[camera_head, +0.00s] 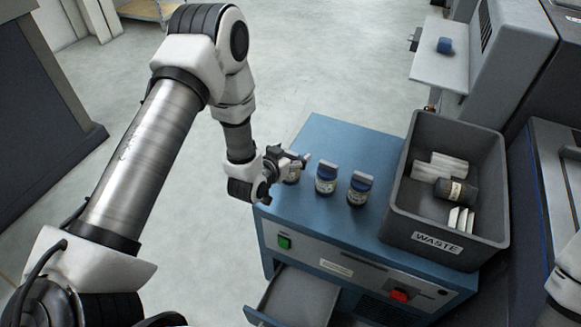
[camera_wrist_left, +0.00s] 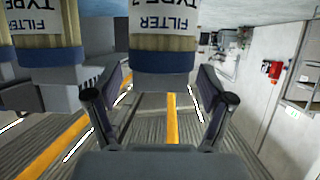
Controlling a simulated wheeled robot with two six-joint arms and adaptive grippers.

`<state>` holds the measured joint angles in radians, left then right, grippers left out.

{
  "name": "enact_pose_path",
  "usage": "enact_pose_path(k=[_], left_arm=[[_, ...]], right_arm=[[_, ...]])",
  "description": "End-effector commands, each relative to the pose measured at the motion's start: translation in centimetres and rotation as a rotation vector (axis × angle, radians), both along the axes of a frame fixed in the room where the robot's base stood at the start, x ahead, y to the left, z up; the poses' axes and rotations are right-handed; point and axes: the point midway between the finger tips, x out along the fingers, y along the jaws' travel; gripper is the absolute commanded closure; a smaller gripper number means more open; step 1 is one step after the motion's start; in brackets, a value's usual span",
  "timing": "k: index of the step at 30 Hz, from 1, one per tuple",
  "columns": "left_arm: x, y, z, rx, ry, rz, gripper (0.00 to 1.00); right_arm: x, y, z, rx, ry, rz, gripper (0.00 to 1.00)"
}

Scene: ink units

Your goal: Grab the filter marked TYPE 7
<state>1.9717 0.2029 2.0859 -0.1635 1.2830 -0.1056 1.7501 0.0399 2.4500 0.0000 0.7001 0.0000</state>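Three filters with dark blue caps and white labels stand on the blue cabinet in the head view: the left filter (camera_head: 293,174), the middle filter (camera_head: 326,179) and the right filter (camera_head: 359,188). My left gripper (camera_head: 297,158) is at the left one and partly covers it. In the left wrist view, a filter (camera_wrist_left: 163,45) appears upside down, centred between the open fingers of my left gripper (camera_wrist_left: 164,82). Its label reads FILTER TYPE, with the number cut at the top edge. Another labelled filter (camera_wrist_left: 48,40) is to its left. My right gripper is out of view.
A grey WASTE bin (camera_head: 398,205) on the cabinet's right holds a dark labelled canister (camera_head: 456,192) and several white pieces. An open drawer (camera_head: 295,297) sticks out at the cabinet front. A blue-capped object (camera_head: 445,45) sits on a grey shelf behind.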

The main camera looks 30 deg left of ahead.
Motion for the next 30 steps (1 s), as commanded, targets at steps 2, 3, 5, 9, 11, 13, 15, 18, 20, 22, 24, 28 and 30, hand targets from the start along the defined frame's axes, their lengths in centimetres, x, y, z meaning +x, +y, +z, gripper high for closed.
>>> enact_pose_path(k=[2,3,5,9,11,13,15,18,20,22,24,28,30], left_arm=[[0.0,0.0,0.0,0.0,0.0,0.0,0.47],[0.0,0.0,0.0,0.0,0.0,0.0,0.61],[0.0,0.0,0.0,0.0,0.0,0.0,0.82],[0.0,0.0,0.0,0.0,0.0,0.0,1.0],[0.0,0.0,0.0,0.0,0.0,0.0,1.0],[0.0,0.0,0.0,0.0,0.0,0.0,1.0],[0.0,0.0,0.1,0.0,0.0,0.0,1.0],[0.0,0.0,0.6,-0.001,-0.001,0.0,1.0],[0.0,0.0,1.2,-0.001,-0.002,0.0,1.0],[0.0,0.0,2.1,-0.001,-0.003,0.0,1.0],[0.0,0.0,3.1,-0.001,-0.003,0.0,1.0],[-1.9,-0.3,3.6,-0.001,0.005,-0.001,1.0],[-3.4,-0.5,3.7,-0.002,0.004,0.001,1.0]], right_arm=[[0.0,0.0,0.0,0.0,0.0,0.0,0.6],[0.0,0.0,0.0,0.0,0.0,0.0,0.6],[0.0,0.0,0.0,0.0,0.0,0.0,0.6],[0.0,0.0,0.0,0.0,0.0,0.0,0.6],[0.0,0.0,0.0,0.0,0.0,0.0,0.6],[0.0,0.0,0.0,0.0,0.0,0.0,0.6],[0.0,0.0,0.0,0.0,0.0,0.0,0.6],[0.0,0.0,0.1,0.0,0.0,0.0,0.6],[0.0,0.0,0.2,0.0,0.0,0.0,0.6],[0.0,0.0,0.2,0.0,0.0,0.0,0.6],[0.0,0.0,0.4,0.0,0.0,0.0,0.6],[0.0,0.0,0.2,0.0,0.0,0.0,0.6],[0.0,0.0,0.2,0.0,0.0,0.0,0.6]])
